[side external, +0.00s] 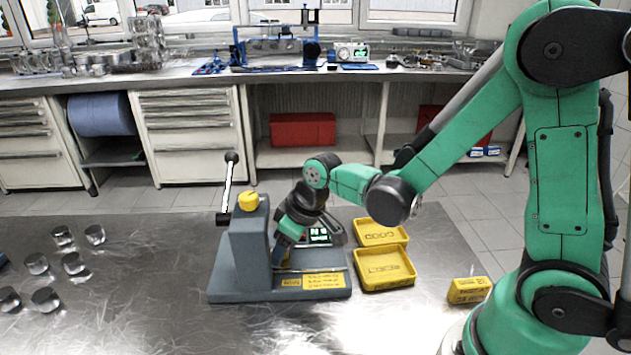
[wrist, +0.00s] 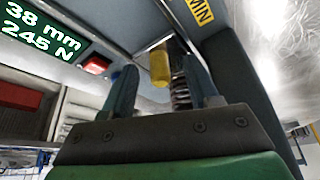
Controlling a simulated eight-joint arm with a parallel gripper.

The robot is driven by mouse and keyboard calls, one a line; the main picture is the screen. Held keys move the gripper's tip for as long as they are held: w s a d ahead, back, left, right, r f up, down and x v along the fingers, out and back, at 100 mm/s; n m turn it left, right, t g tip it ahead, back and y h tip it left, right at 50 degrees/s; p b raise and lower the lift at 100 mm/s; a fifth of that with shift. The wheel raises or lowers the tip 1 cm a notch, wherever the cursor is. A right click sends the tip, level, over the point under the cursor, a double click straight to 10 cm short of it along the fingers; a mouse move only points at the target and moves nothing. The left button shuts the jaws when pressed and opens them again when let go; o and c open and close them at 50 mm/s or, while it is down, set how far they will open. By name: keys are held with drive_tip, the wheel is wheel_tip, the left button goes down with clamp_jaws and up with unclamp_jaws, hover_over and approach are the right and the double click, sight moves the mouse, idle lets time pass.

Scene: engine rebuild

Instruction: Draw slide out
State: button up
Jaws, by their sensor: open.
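A grey bench fixture (side external: 250,250) stands on the metal table, with a tall column, a lever and a flat base. In the wrist view, a yellow cylinder (wrist: 160,66) and a coil spring (wrist: 180,92) show under the fixture. I cannot tell for certain which part is the slide. My gripper (side external: 280,250) points down beside the column, over the base. In the wrist view, my gripper (wrist: 160,62) is open, with the yellow cylinder appearing between its two fingers. Contact with it cannot be told. A display (wrist: 45,35) reads 38 mm and 245 N.
A yellow knob (side external: 249,200) tops the column, and the lever (side external: 228,185) rises at its left. Two yellow trays (side external: 408,284) lie right of the base, and a yellow block (side external: 468,290) lies farther right. Several metal cylinders (side external: 72,263) stand at the left. The front table is clear.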

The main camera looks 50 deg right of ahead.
drive_tip(key=shift+f, duration=0.15)
drive_tip(key=shift+c, duration=0.2)
clamp_jaws()
idle(1.2)
